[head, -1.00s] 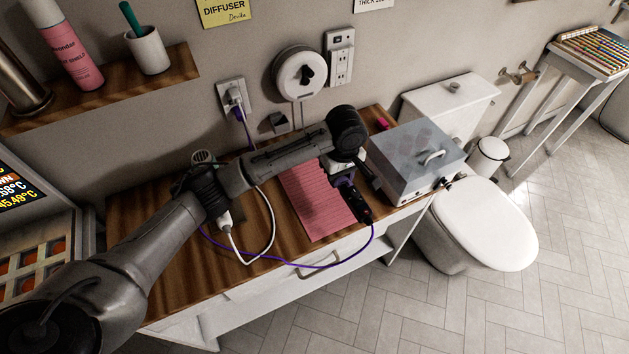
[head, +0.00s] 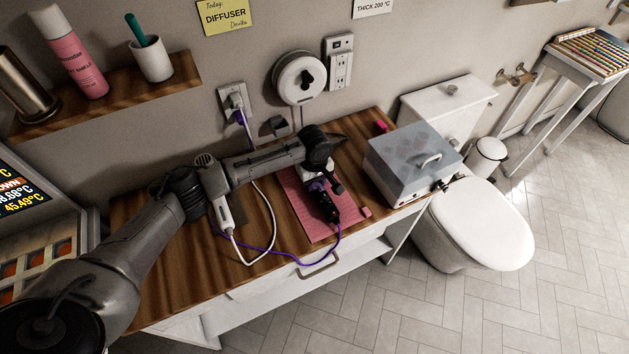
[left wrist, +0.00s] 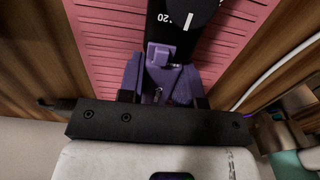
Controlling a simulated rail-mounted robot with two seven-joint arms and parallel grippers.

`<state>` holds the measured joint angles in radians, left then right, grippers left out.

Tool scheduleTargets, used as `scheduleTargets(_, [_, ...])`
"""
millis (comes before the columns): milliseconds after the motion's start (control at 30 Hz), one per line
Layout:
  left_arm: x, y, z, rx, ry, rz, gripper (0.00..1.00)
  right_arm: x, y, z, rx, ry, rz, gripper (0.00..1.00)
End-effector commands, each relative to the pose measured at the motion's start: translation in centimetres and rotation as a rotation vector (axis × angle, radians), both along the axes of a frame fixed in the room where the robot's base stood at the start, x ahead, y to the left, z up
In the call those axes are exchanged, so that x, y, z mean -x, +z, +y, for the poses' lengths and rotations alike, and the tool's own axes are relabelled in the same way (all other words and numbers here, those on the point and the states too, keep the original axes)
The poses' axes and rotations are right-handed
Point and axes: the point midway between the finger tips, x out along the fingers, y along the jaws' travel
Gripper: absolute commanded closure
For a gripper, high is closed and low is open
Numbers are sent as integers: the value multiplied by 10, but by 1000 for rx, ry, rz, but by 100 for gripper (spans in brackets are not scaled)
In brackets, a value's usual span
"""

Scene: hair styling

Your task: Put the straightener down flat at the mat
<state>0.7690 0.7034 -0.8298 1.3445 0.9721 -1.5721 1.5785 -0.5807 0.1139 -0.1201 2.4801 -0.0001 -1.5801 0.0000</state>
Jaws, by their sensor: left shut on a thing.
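The black straightener (head: 331,212) with a purple cord is held by my left gripper (head: 318,184) over the pink mat (head: 300,212). In the left wrist view, my left gripper (left wrist: 158,88) has its purple fingers shut on the black body of the straightener (left wrist: 178,32), which carries a round dial with printed numbers. The pink ribbed mat (left wrist: 105,45) lies behind it. I cannot tell whether the straightener touches the mat. My arm and gripper hide part of the straightener and mat. My right gripper is not in view.
A white-handled appliance (head: 224,212) with a white cord stands left of the mat. A grey box with a handle (head: 412,155) stands to the right. The purple cord (head: 262,247) loops across the wooden tabletop (head: 160,240). The tabletop's front edge is near the mat.

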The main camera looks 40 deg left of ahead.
Motion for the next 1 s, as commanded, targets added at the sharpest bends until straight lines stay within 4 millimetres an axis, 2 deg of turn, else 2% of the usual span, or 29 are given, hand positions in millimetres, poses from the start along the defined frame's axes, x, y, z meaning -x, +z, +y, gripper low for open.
scheduleTargets(467, [0, -5, 0, 1, 0, -2, 100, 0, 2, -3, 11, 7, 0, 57])
scheduleTargets(500, [0, -6, 0, 0, 0, -1, 65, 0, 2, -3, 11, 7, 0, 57])
scheduleTargets(733, [0, -6, 0, 0, 0, -1, 43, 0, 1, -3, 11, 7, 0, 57])
scheduleTargets(1000, [0, -5, 0, -1, 0, -1, 43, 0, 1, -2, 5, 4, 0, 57])
